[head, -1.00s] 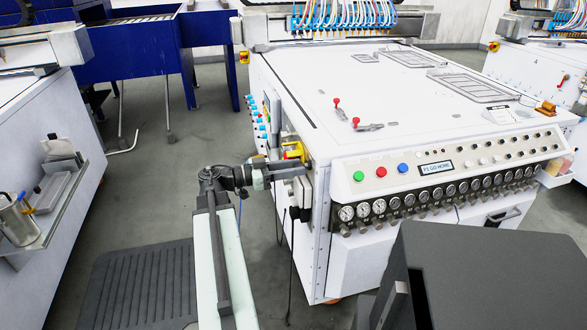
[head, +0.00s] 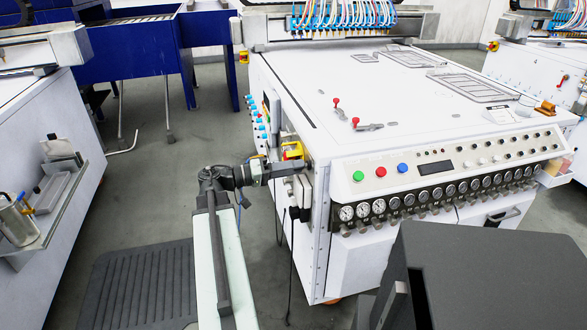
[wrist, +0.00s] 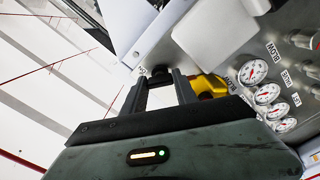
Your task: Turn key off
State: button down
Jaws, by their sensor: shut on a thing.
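In the wrist view the two dark fingers of my gripper (wrist: 160,79) reach up to a small black key (wrist: 160,71) on the side panel of the white machine. My gripper is shut on the key, and the fingers hide most of it. How far the key is turned cannot be made out. In the head view my gripper (head: 283,168) is at the near left side of the machine (head: 370,110), just below a yellow box with a red top (head: 292,151). The key is hidden in the head view. The machine's display (head: 435,168) is dark.
The yellow box shows close to the right finger in the wrist view (wrist: 211,86). Pressure gauges (wrist: 253,72) sit to its right. Green, red and blue buttons (head: 381,172) line the front panel.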

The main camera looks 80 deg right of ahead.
jog(key=n, duration=0.6)
jog(key=shift+n, duration=0.3)
dwell(0.5)
jog(key=c, duration=1)
grip_release()
jog(key=shift+o, duration=0.2)
jog(key=shift+w, duration=0.1)
jog(key=v, duration=0.7)
jog(key=shift+w+a, duration=0.25)
jog(key=shift+w, duration=0.05)
